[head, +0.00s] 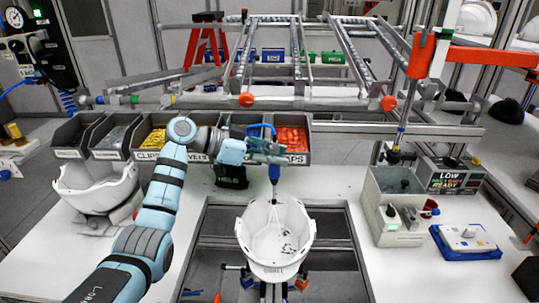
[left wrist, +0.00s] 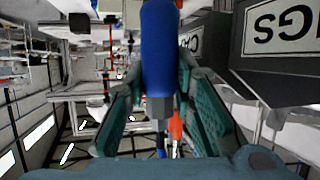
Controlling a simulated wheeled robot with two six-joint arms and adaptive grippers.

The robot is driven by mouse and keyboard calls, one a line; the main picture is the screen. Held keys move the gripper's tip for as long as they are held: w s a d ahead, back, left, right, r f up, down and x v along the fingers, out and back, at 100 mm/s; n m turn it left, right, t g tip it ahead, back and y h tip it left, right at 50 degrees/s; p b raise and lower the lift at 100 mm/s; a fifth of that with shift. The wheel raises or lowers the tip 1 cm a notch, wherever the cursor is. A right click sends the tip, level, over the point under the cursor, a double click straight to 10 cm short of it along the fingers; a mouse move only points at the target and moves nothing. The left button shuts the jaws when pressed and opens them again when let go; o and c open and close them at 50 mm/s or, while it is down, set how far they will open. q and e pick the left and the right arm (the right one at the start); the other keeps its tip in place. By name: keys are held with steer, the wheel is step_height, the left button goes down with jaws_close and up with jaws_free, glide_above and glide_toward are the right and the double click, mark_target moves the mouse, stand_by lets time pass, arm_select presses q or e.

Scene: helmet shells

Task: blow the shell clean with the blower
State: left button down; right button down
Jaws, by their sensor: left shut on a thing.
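The white helmet shell (head: 252,226) sits open side up over the rectangular opening in the table, with dark specks on its inner surface. My left gripper (head: 268,150) is above the shell and shut on the blue blower (head: 274,171), whose thin nozzle points down into the shell. In the left wrist view the blower's blue body (left wrist: 160,50) lies between the two fingers (left wrist: 160,105). My right gripper is not in view.
Another white shell (head: 95,188) stands at the left. Grey bins (head: 110,140) line the back of the table. A grey box (head: 398,230) and a blue-edged device (head: 465,240) stand at the right. Rails (head: 290,103) cross above the back.

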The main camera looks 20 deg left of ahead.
arm_select(q)
steer(key=shift+w+d, duration=0.25)
steer(key=shift+d, duration=0.65)
steer(key=shift+w+d, duration=0.2)
steer(key=shift+d, duration=0.65)
steer(key=shift+p, duration=0.35)
steer(key=shift+s+d+p, duration=0.2)
steer(key=shift+s+p, duration=0.15)
steer(key=shift+s, duration=0.4)
steer(key=shift+s+d+p, duration=0.15)
steer(key=shift+s+p, duration=0.2)
steer(key=shift+s, duration=0.35)
steer(key=shift+s+d+p, duration=0.2)
steer(key=shift+s+p, duration=0.15)
steer(key=shift+s, duration=0.4)
steer(key=shift+s+d+p, duration=0.2)
steer(key=shift+s+p, duration=0.2)
steer(key=shift+s, duration=0.35)
steer(key=shift+s+d+p, duration=0.15)
steer(key=shift+s+p, duration=0.2)
steer(key=shift+s, duration=0.35)
steer(key=shift+s+d+p, duration=0.2)
steer(key=shift+s+p, duration=0.2)
steer(key=shift+s, duration=0.35)
